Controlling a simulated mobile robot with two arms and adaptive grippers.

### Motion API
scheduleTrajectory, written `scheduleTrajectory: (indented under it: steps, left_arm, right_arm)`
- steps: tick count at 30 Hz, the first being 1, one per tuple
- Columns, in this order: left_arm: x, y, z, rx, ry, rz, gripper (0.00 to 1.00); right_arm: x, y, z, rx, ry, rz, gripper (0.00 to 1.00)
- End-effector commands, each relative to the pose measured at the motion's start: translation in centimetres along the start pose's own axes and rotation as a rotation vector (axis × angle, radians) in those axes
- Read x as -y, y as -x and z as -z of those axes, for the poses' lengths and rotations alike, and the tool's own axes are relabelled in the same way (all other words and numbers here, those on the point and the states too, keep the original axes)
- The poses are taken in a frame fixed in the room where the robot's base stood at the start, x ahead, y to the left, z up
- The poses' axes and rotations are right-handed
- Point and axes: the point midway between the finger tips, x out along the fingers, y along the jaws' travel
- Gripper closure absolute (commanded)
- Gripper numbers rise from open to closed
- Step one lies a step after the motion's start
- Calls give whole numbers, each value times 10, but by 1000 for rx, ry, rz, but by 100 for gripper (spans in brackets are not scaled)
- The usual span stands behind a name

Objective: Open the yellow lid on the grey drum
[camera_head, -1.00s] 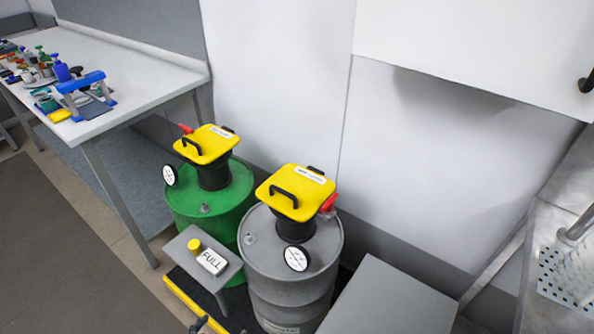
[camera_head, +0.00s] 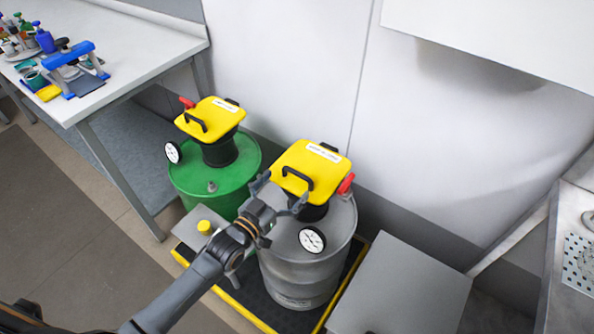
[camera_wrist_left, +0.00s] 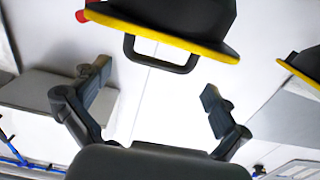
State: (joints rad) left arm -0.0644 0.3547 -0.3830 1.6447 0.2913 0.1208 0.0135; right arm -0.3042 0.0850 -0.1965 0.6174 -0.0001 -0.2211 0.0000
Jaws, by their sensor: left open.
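The grey drum (camera_head: 285,265) stands right of the green drum. Its yellow lid (camera_head: 312,163) is closed on a black neck, with a black handle (camera_head: 298,178) on the front and a red part (camera_head: 346,183) at the right. My left gripper (camera_head: 282,194) is open and empty, just in front of and below the handle. In the left wrist view, the lid's yellow edge (camera_wrist_left: 160,36) and the handle (camera_wrist_left: 160,69) lie ahead of and between the spread fingers (camera_wrist_left: 155,78), apart from them. The right gripper is not in view.
The green drum (camera_head: 190,182) has its own closed yellow lid (camera_head: 210,115). A small grey stand with a yellow-capped item (camera_head: 204,227) is partly behind my left arm. A grey box top (camera_head: 405,290) is at the right, a white workbench (camera_head: 130,60) at the left, and a wall behind.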

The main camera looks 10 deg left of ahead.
Motion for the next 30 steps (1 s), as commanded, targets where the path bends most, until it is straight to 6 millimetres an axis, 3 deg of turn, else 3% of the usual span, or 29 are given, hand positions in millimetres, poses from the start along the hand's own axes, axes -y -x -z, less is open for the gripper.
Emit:
scheduleTrajectory:
  steps: [3, 9, 20, 30]
  left_arm:
    - [0, -23, 1, -1, 1, 0, 1]
    - [0, -44, 0, 1, 1, 0, 1]
    - [0, -48, -1, 1, 0, 0, 1]
    - [0, -48, 0, 1, -1, 0, 67]
  right_arm:
    - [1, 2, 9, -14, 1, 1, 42]
    - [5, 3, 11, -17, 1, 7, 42]
    - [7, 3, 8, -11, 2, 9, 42]
    - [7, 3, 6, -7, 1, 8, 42]
